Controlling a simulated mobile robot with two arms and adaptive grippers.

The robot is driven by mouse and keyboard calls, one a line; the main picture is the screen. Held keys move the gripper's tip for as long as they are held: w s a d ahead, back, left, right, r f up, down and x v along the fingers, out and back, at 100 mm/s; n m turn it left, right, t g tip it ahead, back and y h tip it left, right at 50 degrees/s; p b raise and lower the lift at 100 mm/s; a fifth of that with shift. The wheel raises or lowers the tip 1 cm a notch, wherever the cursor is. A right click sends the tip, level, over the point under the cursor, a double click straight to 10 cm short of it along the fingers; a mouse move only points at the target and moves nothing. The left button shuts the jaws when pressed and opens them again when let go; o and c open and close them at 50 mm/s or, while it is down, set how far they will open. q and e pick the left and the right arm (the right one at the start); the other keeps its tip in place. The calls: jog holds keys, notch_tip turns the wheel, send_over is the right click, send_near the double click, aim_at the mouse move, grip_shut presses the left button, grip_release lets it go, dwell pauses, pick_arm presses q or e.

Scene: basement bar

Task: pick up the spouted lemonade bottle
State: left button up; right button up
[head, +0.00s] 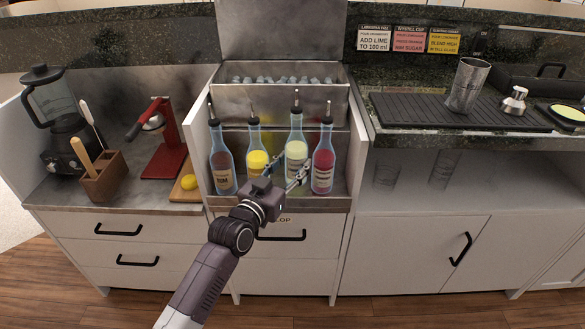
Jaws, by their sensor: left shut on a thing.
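Several spouted bottles stand in a row in the steel well. The pale-yellow bottle (296,150), third from the left, looks like the lemonade; its label is too small to read. My left gripper (288,172) is shut on its lower part, and the fingers hide the base. Its top is higher in the picture than its neighbours' tops; I cannot tell whether its base is clear of the shelf. The brown bottle (221,160) and yellow bottle (257,158) are to its left, the red bottle (323,160) close on its right. My right gripper is not in view.
An ice bin (285,73) lies behind the bottles, and white side walls flank the well. On the left are a blender (62,110), a wooden utensil block (101,180), a red press (168,150) and a lemon (190,182). A shaker tin (467,85) stands on the right mat.

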aim_at(293, 146)
pick_arm(q)
notch_tip(293, 146, up, 18)
jog(key=p, duration=0.3)
jog(key=shift+p, duration=0.4)
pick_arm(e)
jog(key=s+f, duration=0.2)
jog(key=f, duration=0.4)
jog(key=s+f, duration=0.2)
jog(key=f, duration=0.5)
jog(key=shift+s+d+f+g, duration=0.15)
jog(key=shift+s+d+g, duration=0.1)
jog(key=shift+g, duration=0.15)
pick_arm(q)
jog(key=shift+f, duration=0.1)
jog(key=shift+s, duration=0.1)
